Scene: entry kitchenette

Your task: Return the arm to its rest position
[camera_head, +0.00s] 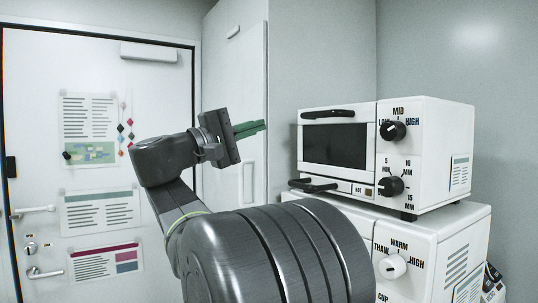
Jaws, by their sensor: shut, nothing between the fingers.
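My gripper (250,129) shows at the picture's middle left, with green fingers on a dark grey mount. The fingers are together and point right, towards the toaster oven but apart from it. My arm is raised and bent, and its large dark grey links fill the lower middle of the view. Nothing is seen in the fingers.
A white toaster oven (345,145) with black knobs stands on a white microwave (455,238) at the right. My arm hides part of the microwave. A white door (150,90) with posted papers is at the left. A tall pale cabinet (235,70) stands behind my gripper.

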